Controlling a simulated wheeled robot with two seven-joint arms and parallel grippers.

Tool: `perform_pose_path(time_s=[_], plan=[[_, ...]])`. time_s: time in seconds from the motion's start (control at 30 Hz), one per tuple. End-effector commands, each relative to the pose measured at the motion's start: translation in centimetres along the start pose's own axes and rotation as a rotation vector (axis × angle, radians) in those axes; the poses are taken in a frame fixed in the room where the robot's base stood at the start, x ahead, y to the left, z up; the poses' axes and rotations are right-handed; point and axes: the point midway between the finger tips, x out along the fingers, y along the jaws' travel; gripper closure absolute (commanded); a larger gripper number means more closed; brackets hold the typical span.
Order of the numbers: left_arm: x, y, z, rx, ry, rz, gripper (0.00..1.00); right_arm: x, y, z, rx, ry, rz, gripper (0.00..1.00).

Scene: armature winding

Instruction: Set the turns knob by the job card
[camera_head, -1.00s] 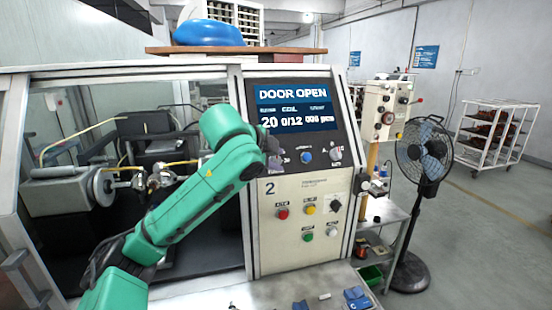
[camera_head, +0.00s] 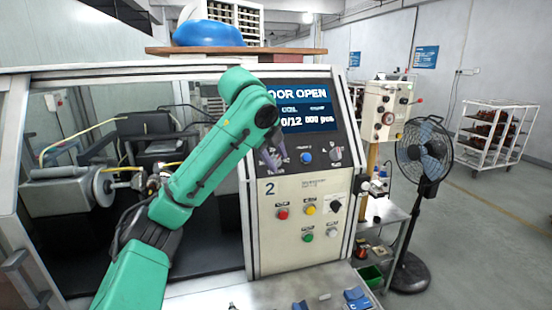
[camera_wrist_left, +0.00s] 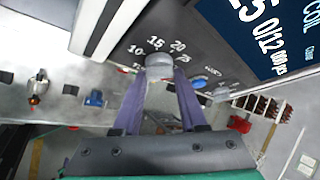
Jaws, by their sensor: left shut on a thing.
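The turns knob is a grey round knob (camera_wrist_left: 159,64) on the machine's dark panel, with 10, 15, 20 and a partly hidden further number printed around it. My left gripper (camera_wrist_left: 160,80) has its two purple fingers closed on either side of this knob. In the head view my left gripper (camera_head: 271,156) is at the panel's left part and hides the knob. The display (camera_head: 305,107) reads DOOR OPEN, its turns number partly covered by my arm. In the wrist view the display (camera_wrist_left: 262,35) shows a turns number ending in 5. I cannot make out a job card. My right gripper is not in view.
A blue button (camera_head: 306,157) and another grey knob (camera_head: 336,154) sit right of my gripper. Red, yellow and green buttons (camera_head: 308,210) are below. The winding chamber (camera_head: 110,190) is open at left. A fan (camera_head: 425,160) stands at right.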

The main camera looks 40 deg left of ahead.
Motion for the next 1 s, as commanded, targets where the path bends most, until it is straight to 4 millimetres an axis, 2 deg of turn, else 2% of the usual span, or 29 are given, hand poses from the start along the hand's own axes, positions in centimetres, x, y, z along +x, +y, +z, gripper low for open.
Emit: perform_pose_path(time_s=[0.4, 0.43, 0.47, 0.5, 0.83, 1.0], plan=[[0.0, 0.0, 0.0, 0.006, 0.0, 0.004, 1.0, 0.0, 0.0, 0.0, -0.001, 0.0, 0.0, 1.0], [0.0, 0.0, 0.0, 0.006, 0.0, 0.004, 0.47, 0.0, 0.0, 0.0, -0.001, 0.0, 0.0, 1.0], [0.0, 0.0, 0.0, 0.006, 0.0, 0.004, 0.35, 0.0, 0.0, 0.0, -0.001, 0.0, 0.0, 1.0], [0.0, 0.0, 0.0, 0.005, 0.0, 0.004, 0.28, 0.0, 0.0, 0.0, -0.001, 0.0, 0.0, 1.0], [-0.2, 0.0, 0.0, 0.004, 0.0, 0.003, 0.28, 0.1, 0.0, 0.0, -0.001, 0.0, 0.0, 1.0], [-2.3, -0.1, -0.1, 0.005, 0.001, -0.002, 0.28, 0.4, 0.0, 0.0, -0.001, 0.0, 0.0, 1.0]])
